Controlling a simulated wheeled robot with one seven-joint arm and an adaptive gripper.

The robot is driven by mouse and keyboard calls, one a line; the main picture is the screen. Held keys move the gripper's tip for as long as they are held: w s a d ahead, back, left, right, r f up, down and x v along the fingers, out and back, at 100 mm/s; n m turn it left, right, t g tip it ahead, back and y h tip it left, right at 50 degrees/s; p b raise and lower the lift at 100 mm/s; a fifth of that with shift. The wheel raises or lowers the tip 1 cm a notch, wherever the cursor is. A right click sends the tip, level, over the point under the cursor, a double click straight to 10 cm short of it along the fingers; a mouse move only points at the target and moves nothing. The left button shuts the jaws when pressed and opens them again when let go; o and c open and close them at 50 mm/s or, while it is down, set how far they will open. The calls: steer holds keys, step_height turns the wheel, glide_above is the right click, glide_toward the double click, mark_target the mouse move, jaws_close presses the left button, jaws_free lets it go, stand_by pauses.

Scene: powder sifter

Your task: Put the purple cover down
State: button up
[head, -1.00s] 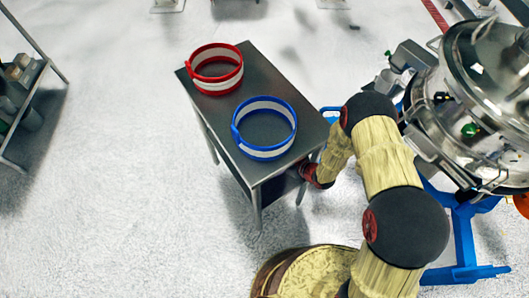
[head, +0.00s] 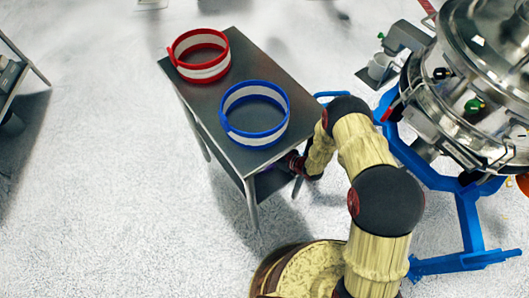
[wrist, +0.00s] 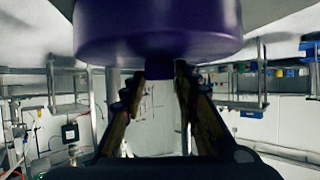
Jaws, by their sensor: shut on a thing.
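The purple cover (wrist: 160,30) fills the top middle of the wrist view, with a small knob on the side facing my gripper. My gripper (wrist: 160,76) is shut on this knob, one finger on each side.
A red-and-white ring (head: 200,56) and a blue-and-white ring (head: 254,114) lie on the tabletop. The steel sifter (head: 478,95) on its blue frame (head: 470,240) stands right of my arm. A shelf (head: 15,80) stands far left. Floor left of the table is clear.

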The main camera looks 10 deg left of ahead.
steer(key=shift+s+f+b, duration=0.1)
steer(key=shift+f+b, duration=0.2)
steer(key=shift+f, duration=0.4)
steer(key=shift+o, duration=0.2)
steer(key=shift+r, duration=0.1)
steer(key=shift+c, duration=0.2)
steer(key=o, duration=1.2)
